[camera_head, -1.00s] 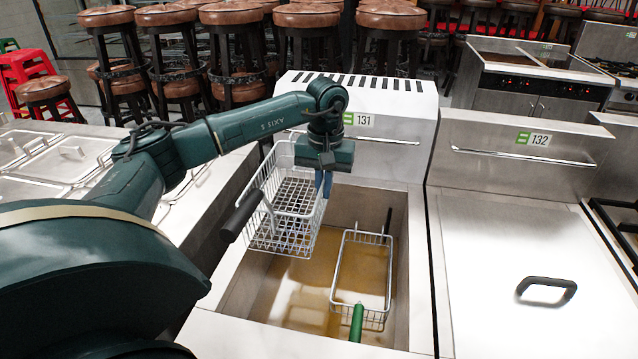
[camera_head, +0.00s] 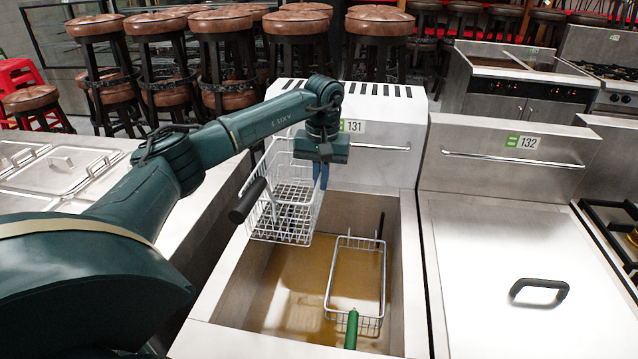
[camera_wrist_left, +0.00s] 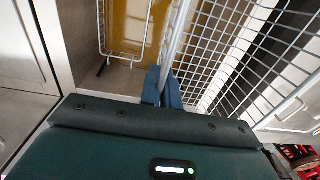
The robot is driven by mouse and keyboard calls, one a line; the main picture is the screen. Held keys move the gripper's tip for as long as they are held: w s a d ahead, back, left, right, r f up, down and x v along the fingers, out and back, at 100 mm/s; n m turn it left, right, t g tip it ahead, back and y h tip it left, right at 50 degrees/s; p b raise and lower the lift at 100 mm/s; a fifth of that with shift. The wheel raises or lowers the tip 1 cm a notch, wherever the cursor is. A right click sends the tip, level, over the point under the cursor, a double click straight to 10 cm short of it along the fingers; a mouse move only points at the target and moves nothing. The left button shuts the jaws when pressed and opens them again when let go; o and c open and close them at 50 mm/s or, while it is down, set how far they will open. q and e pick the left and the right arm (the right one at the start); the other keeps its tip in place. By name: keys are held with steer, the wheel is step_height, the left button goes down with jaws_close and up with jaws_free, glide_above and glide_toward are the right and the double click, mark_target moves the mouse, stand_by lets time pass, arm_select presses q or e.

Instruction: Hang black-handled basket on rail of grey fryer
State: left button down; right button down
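The black-handled basket (camera_head: 283,200) is a white wire basket with its black handle (camera_head: 248,200) pointing to the front left. It hangs over the left part of the oil well of the grey fryer (camera_head: 222,308). My left gripper (camera_head: 321,176) is shut on the basket's rim at its right side. In the left wrist view, the blue fingers (camera_wrist_left: 163,88) close on the basket's wire wall (camera_wrist_left: 235,50). The fryer's rail (camera_head: 385,146) is a thin bar on the back panel labelled 131, just behind and right of my gripper; my wrist hides its left part. My right gripper is out of view.
A green-handled basket (camera_head: 356,280) sits in the right part of the oil well. A closed fryer (camera_head: 490,250) labelled 132 stands to the right, with its own rail. Lidded pans (camera_head: 60,165) are on the left counter. Stools (camera_head: 225,60) stand behind.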

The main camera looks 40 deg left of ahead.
arm_select(q)
steer(key=shift+w+a, duration=0.4)
steer(key=shift+w, duration=0.35)
steer(key=shift+w+a, duration=0.35)
steer(key=shift+w, duration=0.35)
steer(key=shift+s+f+b, duration=0.1)
steer(key=shift+f+b, duration=0.55)
steer(key=shift+f, duration=0.65)
steer(key=c, duration=1.7)
jaws_free()
steer(key=shift+o, duration=0.7)
steer(key=shift+f, duration=0.15)
step_height(320, 180, up, 13)
steer(key=b, duration=0.1)
steer(key=shift+d+r, duration=0.2)
steer(key=shift+f, duration=0.1)
